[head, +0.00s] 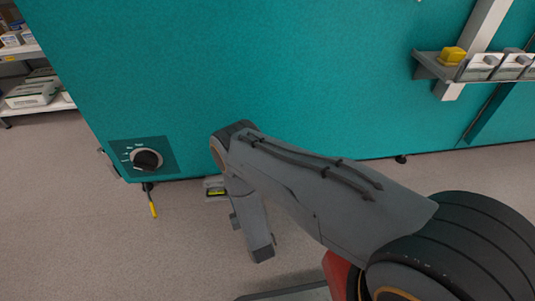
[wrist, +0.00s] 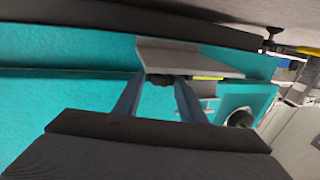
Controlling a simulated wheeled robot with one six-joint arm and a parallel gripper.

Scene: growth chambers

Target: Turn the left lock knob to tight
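A round black knob (head: 146,159) with a pale ring sits on a dark teal plate at the lower left of the teal cabinet front in the head view. Small white marks surround it, too small to read. A round knob on a teal plate also shows at the right in the wrist view (wrist: 240,118), partly blurred. My gripper (wrist: 160,79) shows in the wrist view with its two fingers apart and nothing visibly held between them. It is apart from the knob. In the head view my forearm hangs down right of the knob, and the fingers are not clearly visible there.
A yellow-handled lever (head: 153,208) hangs just below the knob. A small grey item with a yellow-green part (head: 215,188) is low beside my forearm. A wall shelf (head: 437,68) holds a yellow block (head: 453,56). White shelving (head: 22,52) stands at far left. Floor before the knob is clear.

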